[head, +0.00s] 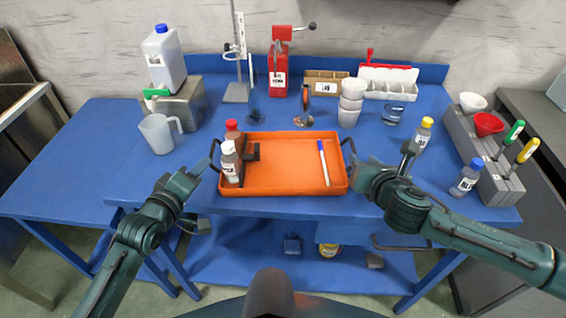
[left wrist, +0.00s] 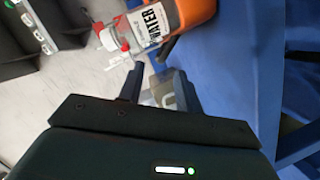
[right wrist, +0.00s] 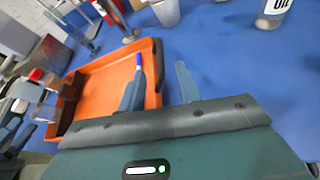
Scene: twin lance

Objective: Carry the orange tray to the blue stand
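The orange tray (head: 285,180) lies level on the blue workbench, with a black handle at each side. In it are a white-capped water bottle (head: 230,163), a red-capped bottle (head: 233,132), a small black object (head: 252,152) and a blue-capped marker (head: 323,160). My left gripper (head: 203,168) is open beside the left handle; the water bottle also shows in the left wrist view (left wrist: 147,28). My right gripper (head: 356,170) is open at the right handle, which shows near its fingers in the right wrist view (right wrist: 158,62). A lower blue surface (head: 65,155) extends left; I cannot tell whether it is the stand.
A measuring jug (head: 157,135) and a canister on a grey block (head: 180,104) stand left of the tray. Cups (head: 350,103), a glass (head: 393,113) and bottles (head: 466,178) stand right. A clamp stand (head: 237,90) and red press (head: 279,75) are behind.

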